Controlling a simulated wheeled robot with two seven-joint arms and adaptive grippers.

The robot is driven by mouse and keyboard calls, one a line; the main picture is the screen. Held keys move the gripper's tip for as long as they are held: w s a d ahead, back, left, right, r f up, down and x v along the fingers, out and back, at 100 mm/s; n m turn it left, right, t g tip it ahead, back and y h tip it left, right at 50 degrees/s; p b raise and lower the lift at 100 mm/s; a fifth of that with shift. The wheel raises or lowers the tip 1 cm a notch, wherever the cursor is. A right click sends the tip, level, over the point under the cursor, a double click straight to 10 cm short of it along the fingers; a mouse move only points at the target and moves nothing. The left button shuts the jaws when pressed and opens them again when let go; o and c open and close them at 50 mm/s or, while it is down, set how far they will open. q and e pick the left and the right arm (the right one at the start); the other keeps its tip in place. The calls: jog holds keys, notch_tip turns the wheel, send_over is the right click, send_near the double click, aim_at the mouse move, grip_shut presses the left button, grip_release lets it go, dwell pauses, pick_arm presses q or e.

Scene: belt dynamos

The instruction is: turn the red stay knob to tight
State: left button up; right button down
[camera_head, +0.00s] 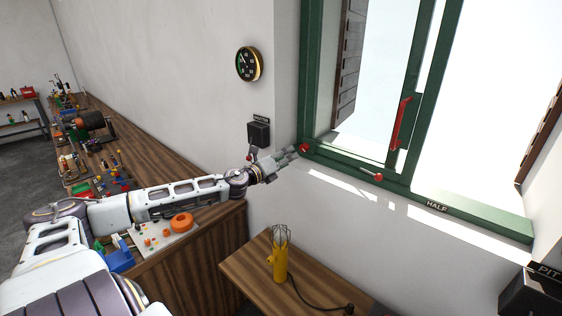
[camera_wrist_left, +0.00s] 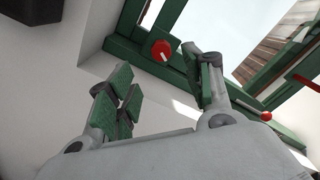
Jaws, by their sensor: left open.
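The red stay knob (camera_head: 304,148) sits on the lower left corner of the green window frame (camera_head: 340,160). In the left wrist view the knob (camera_wrist_left: 161,50) is a red disc with a pale line across its face. My left gripper (camera_head: 293,154) is just left of the knob in the head view, its fingers pointing toward it. In the left wrist view the fingers (camera_wrist_left: 165,90) are spread apart, and the knob shows beyond the gap between them. Nothing is between the fingers. I see no contact with the knob. My right gripper is not in view.
A red-tipped lever (camera_head: 372,176) lies along the sill, and a red handle (camera_head: 401,122) is on the window upright. A black box (camera_head: 259,133) is on the wall by my left wrist. A yellow lamp (camera_head: 280,262) stands on the small table (camera_head: 240,268) below.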

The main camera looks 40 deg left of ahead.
pick_arm(q)
jog(key=shift+s+a, duration=0.1)
jog(key=shift+s, duration=1.05)
dwell(0.8)
